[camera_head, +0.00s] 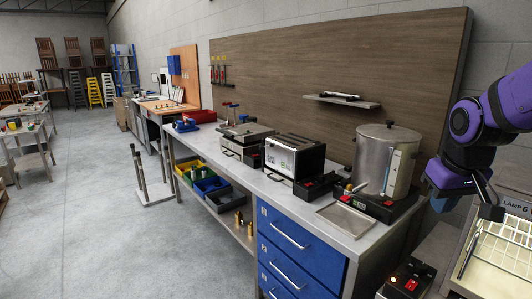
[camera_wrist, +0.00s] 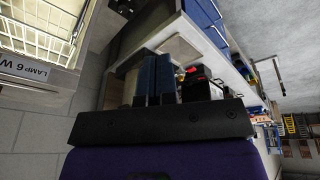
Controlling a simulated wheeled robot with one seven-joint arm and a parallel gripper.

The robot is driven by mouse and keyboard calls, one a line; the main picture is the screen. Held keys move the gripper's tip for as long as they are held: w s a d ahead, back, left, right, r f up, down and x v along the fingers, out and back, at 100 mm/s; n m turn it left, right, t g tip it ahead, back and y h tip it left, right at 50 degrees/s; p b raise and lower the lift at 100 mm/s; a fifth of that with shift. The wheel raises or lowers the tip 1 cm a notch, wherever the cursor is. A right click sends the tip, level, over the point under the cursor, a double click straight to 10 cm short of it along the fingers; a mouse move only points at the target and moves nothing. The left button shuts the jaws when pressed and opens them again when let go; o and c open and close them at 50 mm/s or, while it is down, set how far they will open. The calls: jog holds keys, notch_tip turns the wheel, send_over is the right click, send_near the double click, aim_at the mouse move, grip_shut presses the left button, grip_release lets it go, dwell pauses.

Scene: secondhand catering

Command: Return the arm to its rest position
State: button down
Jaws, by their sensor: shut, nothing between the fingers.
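My arm (camera_head: 490,120) is purple and black and reaches in from the right edge of the head view. My gripper (camera_head: 490,212) hangs at its end, in front of a lit rack and to the right of the steel urn (camera_head: 386,160). In the wrist view my gripper (camera_wrist: 156,62) shows two blue-grey fingers close together, with nothing held. The workbench and its items lie beyond the fingertips in that view. No marker of a rest position is visible.
The workbench (camera_head: 345,236) carries the urn, a toaster-like machine (camera_head: 292,157) and a flat tray (camera_head: 343,219). A lit rack (camera_head: 500,248) labelled LAMP stands close below my gripper. A black box with a red switch (camera_head: 408,283) is at the front. Open floor (camera_head: 120,235) lies left.

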jog(key=s+a+r+t, duration=0.1)
jog(key=s+a+r, duration=0.1)
jog(key=s, duration=0.5)
jog(key=s+a+r+t, duration=0.1)
jog(key=s+a+r, duration=0.1)
jog(key=s+r, duration=0.3)
jog(key=s, duration=0.3)
jog(key=shift+m+y, duration=0.3)
